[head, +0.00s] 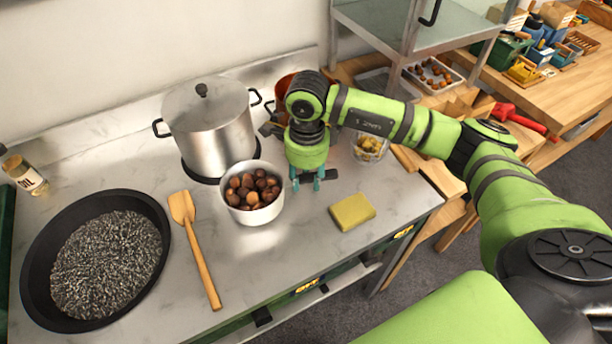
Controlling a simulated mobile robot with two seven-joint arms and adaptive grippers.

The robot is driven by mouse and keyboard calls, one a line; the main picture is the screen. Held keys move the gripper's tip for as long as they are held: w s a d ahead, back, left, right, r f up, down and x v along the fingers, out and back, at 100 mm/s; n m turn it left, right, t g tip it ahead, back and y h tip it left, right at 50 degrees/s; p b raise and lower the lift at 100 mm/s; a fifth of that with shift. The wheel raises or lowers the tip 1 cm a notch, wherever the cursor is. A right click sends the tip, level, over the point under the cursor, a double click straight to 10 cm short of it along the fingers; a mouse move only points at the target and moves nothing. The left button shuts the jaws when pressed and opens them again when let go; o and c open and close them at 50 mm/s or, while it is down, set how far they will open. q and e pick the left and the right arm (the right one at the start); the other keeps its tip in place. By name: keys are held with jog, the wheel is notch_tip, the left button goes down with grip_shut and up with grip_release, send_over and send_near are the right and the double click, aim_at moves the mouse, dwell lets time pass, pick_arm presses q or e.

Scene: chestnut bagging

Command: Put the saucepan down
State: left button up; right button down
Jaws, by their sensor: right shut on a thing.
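The saucepan (236,211) is a small light metal pan full of brown chestnuts (252,188). It is upright in the middle of the worktop, in front of the big lidded pot. I cannot tell whether its base touches the worktop or is just above it. My right gripper (306,182) points down at the pan's right side, with its teal fingertips shut on the dark handle (329,178). Part of the handle is hidden behind the fingers. My left gripper is not in view.
A big lidded pot (212,137) stands behind the saucepan. A wooden spatula (196,245) and a black pan of dark grains (30,285) lie left. A yellow sponge (351,212) is at right, with a glass jar (370,147) behind. The worktop's front strip (265,260) is clear.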

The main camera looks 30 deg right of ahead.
jog(key=shift+w+f, duration=0.1)
jog(key=shift+f, duration=0.65)
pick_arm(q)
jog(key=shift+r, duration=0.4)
pick_arm(e)
jog(key=c, duration=0.8)
grip_release()
jog(key=shift+c, duration=0.2)
notch_tip(320, 180, up, 11)
jog(key=b, duration=0.3)
jog(key=shift+b, duration=0.35)
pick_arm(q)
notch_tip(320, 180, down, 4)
pick_arm(e)
jog(key=shift+s+r, duration=0.2)
jog(key=shift+r, duration=0.3)
